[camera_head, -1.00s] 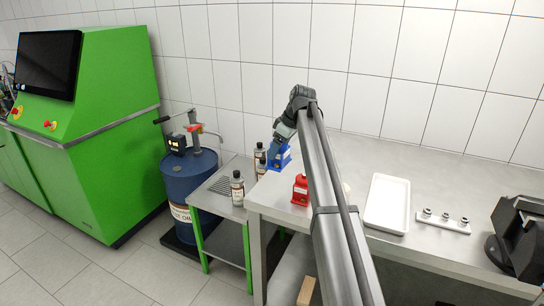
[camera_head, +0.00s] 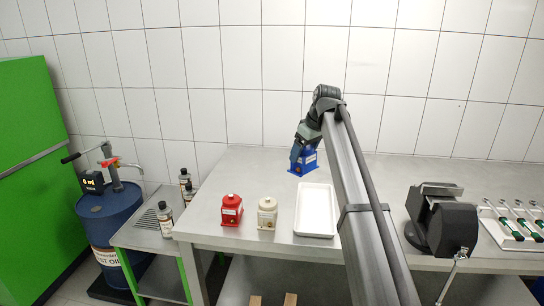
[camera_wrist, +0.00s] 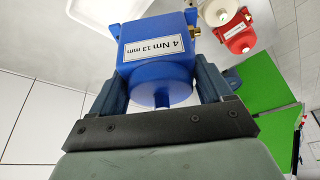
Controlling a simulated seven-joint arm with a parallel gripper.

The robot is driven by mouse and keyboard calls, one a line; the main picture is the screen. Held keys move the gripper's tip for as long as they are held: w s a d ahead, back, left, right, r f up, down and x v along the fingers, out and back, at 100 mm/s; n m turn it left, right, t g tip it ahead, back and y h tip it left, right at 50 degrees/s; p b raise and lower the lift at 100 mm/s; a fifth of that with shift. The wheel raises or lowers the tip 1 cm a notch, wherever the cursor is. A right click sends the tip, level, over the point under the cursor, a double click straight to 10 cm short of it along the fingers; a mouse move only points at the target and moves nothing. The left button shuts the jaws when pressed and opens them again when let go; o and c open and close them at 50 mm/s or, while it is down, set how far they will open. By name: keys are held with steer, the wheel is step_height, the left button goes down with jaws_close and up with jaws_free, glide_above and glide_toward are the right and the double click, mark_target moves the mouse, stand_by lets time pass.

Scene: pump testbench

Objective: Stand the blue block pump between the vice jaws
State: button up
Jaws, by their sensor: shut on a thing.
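The blue block pump (camera_head: 304,160) is at the back of the bench in the head view, under my gripper (camera_head: 303,152). In the wrist view the blue pump (camera_wrist: 158,58) fills the space between the two fingers of my gripper (camera_wrist: 160,82), with a white label and a brass fitting showing. My gripper is shut on it. I cannot tell whether the pump's base clears the bench. The vice (camera_head: 441,220) stands at the right front of the bench. Its jaws face up and nothing shows between them.
A white tray (camera_head: 315,233) lies on the bench left of the vice. A red pump (camera_head: 231,211) and a cream pump (camera_head: 267,214) stand left of the tray. A tool tray (camera_head: 517,243) lies right of the vice. The bench behind the vice is clear.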

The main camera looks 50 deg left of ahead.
steer(key=w+d+r+m+t, duration=0.1)
steer(key=w+d+r+m, duration=0.2)
steer(key=w+d, duration=0.7)
steer(key=w+d+r+m+t+h, duration=0.15)
steer(key=w+d+m, duration=0.3)
steer(key=d, duration=1.15)
steer(key=w+d+r+m+t+y, duration=0.1)
steer(key=w+d+r+m, duration=0.25)
steer(key=w+d, duration=0.65)
steer(key=shift+n+h, duration=0.25)
steer(key=shift+n, duration=0.05)
steer(key=shift+s+d+f, duration=0.4)
steer(key=shift+f, duration=1.15)
steer(key=shift+s+d+f, duration=0.4)
steer(key=shift+s+f, duration=0.05)
steer(key=shift+f, duration=1.1)
steer(key=shift+s+d+f, duration=0.4)
steer(key=shift+f, duration=1.15)
steer(key=shift+f, duration=0.2)
steer(key=o, duration=1.5)
